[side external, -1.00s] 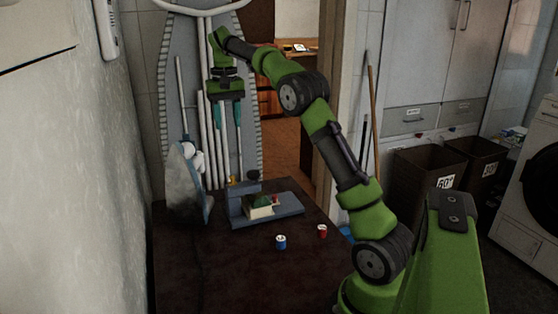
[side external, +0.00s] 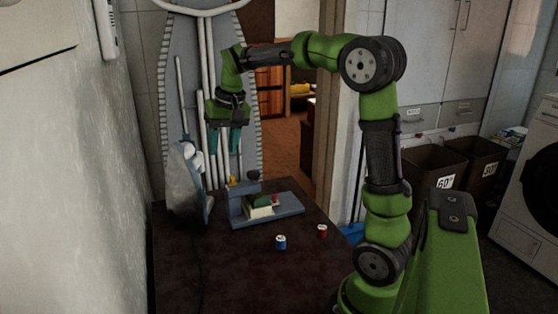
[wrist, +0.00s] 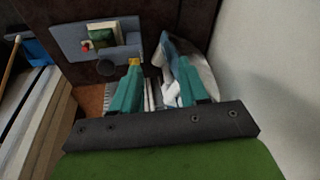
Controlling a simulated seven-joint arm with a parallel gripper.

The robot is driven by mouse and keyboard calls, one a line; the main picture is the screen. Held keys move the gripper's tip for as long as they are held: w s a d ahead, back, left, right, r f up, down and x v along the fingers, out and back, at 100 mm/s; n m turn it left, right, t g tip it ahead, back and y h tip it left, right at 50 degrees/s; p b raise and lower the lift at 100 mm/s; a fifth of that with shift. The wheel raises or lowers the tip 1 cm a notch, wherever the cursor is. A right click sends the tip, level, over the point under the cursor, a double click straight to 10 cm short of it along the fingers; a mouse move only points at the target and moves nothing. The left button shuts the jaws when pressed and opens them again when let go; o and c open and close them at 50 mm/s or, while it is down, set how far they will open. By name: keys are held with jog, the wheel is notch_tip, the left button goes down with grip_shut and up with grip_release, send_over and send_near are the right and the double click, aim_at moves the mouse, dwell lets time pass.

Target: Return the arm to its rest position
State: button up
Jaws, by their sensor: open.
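My gripper (side external: 224,144) hangs pointing down in the side external view, above the back part of the dark table (side external: 235,270). Its two teal fingers are spread apart with nothing between them. They also show apart in the wrist view (wrist: 158,84). My green arm bends upward at the elbow and reaches left to the gripper.
A blue-grey stand (side external: 285,205) on the table holds a pale block with green and red items. A blue spool (side external: 281,242) and a red spool (side external: 322,231) stand in front. A crumpled grey-white bag (side external: 187,185) sits at the left, near the wall.

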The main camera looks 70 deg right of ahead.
jog(key=s+a+f+n+t+y, duration=0.2)
jog(key=s+a+n+t, duration=0.1)
jog(key=s+a, duration=1.3)
jog(key=shift+s+a+f+t, duration=0.2)
jog(key=shift+a+t, duration=0.1)
jog(key=shift+t, duration=0.4)
jog(key=shift+o, duration=0.4)
